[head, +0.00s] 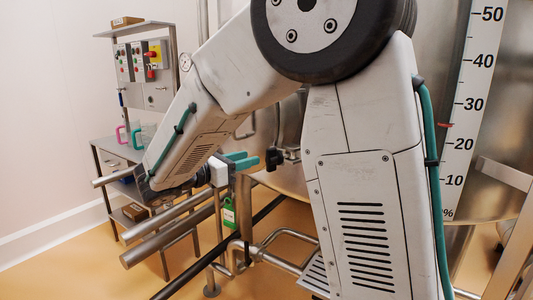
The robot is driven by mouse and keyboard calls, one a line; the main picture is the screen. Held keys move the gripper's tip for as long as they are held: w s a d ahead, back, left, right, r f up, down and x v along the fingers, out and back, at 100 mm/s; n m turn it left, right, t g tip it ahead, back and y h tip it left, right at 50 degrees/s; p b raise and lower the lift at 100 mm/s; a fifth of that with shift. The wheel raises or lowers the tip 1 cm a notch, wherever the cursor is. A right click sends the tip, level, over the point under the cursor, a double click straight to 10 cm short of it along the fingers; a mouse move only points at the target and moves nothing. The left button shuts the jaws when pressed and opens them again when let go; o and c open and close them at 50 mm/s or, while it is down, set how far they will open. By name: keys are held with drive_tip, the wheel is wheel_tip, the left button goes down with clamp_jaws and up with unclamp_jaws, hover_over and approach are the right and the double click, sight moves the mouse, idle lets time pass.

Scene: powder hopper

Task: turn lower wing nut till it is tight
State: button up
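My gripper (246,160) is near the middle of the view, with teal fingers pointing right. The two fingers lie almost one behind the other, so the gap between them is hard to judge. A small black fitting (272,159) is just right of the fingertips, in front of the steel hopper (291,118). It may be a wing nut, but it is too small to tell. I see no clear contact between it and the fingers. I cannot make out which part is the lower wing nut, and my arm covers much of the hopper.
Horizontal steel pipes (168,235) run below my gripper, with a green tag (229,212) hanging nearby. A control panel (141,62) stands above a side table (108,150) at the left. A level scale (471,100) is at the right. Open floor (60,275) shows at lower left.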

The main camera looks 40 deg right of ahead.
sight(267, 152)
drive_tip(key=d, duration=0.7)
drive_tip(key=shift+w+d, duration=0.3)
clamp_jaws()
